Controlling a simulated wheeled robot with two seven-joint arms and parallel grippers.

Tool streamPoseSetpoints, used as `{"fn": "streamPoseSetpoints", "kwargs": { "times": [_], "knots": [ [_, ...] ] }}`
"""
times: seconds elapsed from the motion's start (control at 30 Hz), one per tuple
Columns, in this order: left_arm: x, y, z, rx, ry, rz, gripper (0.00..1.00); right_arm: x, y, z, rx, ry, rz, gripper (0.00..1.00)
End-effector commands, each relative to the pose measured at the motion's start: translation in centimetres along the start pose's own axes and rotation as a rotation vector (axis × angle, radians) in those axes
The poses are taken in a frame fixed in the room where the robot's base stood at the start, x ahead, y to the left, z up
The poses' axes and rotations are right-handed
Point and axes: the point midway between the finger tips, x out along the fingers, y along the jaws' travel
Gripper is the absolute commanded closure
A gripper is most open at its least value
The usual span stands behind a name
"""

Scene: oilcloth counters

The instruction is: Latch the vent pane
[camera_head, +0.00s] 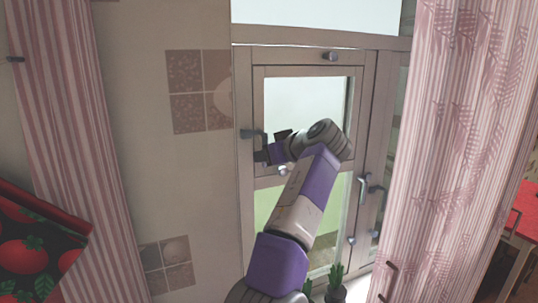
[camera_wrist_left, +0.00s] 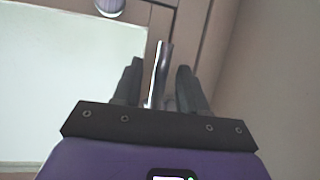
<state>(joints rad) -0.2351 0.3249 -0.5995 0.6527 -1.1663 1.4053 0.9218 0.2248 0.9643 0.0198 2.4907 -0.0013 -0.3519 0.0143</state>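The vent pane (camera_head: 300,98) is a small framed glass pane in the upper part of the wooden window. It looks closed or nearly closed against its frame; I cannot tell which. My left gripper (camera_head: 264,150) is at this handle. In the left wrist view, the metal handle (camera_wrist_left: 163,75) stands between the two fingers of my left gripper (camera_wrist_left: 160,68), with narrow gaps on both sides. The fingers are apart. My right gripper is not in view.
A round knob (camera_head: 283,170) sits below the pane and another knob (camera_head: 331,57) above it. Another handle (camera_head: 362,190) is to the right. Striped curtains (camera_head: 75,120) and patterned curtains (camera_head: 465,110) flank the window. Potted plants (camera_head: 336,285) stand at the bottom.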

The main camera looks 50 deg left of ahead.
Motion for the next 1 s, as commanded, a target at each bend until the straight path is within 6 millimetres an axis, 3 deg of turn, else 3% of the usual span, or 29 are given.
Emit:
{"fn": "streamPoseSetpoints", "kwargs": {
  "times": [0.2, 0.6, 1.0],
  "knots": [
    [-0.7, 0.1, 0.1, 0.001, 0.0, 0.002, 0.58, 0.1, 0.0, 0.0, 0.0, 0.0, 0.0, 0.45],
    [-6.8, 0.1, 0.0, 0.0, 0.001, 0.002, 0.58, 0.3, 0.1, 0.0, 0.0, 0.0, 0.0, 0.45],
    [-7.6, 0.0, 0.0, 0.0, 0.0, -0.001, 0.58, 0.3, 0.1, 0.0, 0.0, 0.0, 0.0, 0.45]
  ]
}}
